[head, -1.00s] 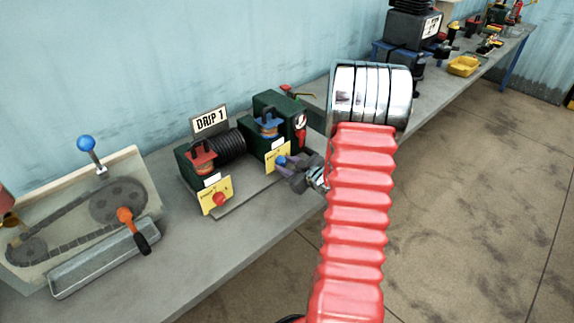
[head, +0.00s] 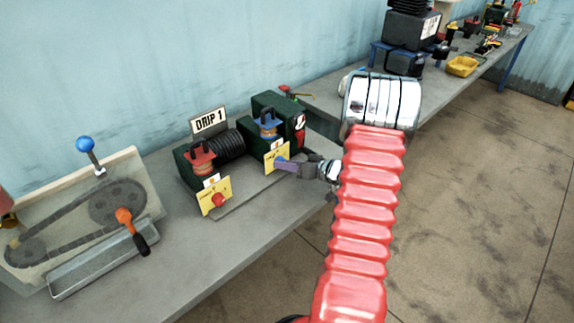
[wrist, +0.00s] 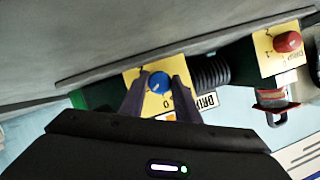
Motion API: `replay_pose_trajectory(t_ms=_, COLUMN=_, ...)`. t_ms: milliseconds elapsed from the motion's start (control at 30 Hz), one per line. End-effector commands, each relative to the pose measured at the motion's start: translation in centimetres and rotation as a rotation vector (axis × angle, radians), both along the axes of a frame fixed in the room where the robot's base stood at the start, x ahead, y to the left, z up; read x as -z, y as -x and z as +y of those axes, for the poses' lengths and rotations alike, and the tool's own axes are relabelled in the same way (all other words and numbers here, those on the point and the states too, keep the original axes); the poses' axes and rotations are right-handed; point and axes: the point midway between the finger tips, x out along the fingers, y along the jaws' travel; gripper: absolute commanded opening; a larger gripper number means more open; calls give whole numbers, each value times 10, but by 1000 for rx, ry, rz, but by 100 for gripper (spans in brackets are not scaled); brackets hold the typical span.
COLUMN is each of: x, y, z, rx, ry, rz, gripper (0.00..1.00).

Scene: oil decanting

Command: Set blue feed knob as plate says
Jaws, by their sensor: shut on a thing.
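The blue feed knob (wrist: 159,82) sits on a yellow plate (wrist: 134,74) in the wrist view, with a finger on each side of it. My gripper (head: 282,164) is shut on the knob. In the head view the fingers hide most of the knob, in front of the right yellow plate (head: 270,157). The unit carries a sign (head: 209,121) reading DRIP 1.
A red knob (head: 219,199) on a second yellow plate (head: 206,202) is to the left. A chain-drive board (head: 78,215) and a grey trough (head: 100,272) stand further left on the bench. The bench front between is clear.

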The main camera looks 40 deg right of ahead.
Motion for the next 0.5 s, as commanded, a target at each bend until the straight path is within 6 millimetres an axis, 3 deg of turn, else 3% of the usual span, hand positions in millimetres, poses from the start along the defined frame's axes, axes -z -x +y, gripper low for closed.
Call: replay_pose_trajectory(t_ms=500, x=2, y=1, z=-3, rx=4, ry=-186, rz=8, gripper=7)
